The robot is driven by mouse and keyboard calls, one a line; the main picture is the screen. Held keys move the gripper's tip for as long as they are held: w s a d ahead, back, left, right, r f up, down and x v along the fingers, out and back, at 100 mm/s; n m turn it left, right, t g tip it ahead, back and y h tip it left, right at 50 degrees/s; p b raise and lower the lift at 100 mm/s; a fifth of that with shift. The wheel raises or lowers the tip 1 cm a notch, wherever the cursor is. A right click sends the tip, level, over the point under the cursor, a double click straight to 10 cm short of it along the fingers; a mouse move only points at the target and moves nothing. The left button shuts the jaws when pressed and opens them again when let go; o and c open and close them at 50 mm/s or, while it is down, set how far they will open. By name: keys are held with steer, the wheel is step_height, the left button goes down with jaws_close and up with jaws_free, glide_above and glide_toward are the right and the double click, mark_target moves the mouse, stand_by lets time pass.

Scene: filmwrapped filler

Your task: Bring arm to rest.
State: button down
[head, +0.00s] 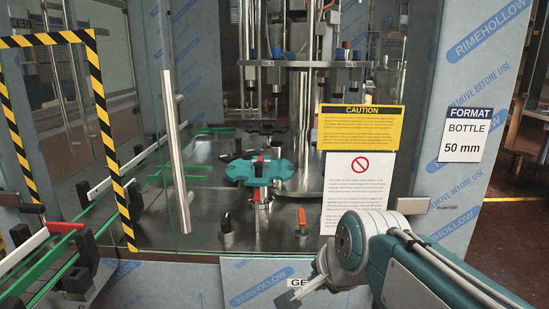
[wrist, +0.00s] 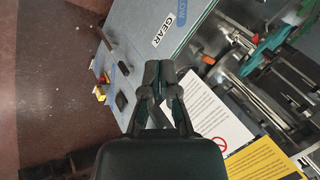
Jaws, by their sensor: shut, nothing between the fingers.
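My arm (head: 410,265) reaches in from the lower right of the head view, bent at a white and teal joint in front of the machine. Its pale far end points down and left, partly covering the "GE..." label. The fingers are not clear there. In the wrist view my gripper (wrist: 162,75) is shut, its dark fingertips together with nothing between them. It is in front of the machine's blue-grey lower panel (wrist: 150,35), apparently clear of it.
A glass guard with a steel door bar (head: 176,150) fronts the machine. A yellow caution sign (head: 360,126) and white notice (head: 356,190) hang beside my arm. A striped frame (head: 102,110) and conveyor rails stand left. Small yellow and dark items (wrist: 101,92) lie near the panel's base.

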steer(key=s+d+f+n+h, duration=0.1)
steer(key=s+d+f+n, duration=0.2)
steer(key=s+d+n, duration=0.1)
steer(key=s+d+f+n+h, duration=0.1)
steer(key=s+d+f+n, duration=0.2)
steer(key=s+n, duration=0.3)
steer(key=s+d, duration=0.1)
steer(key=s, duration=0.1)
steer(key=shift+s+d+f+g, duration=0.15)
steer(key=shift+s+f+g, duration=0.25)
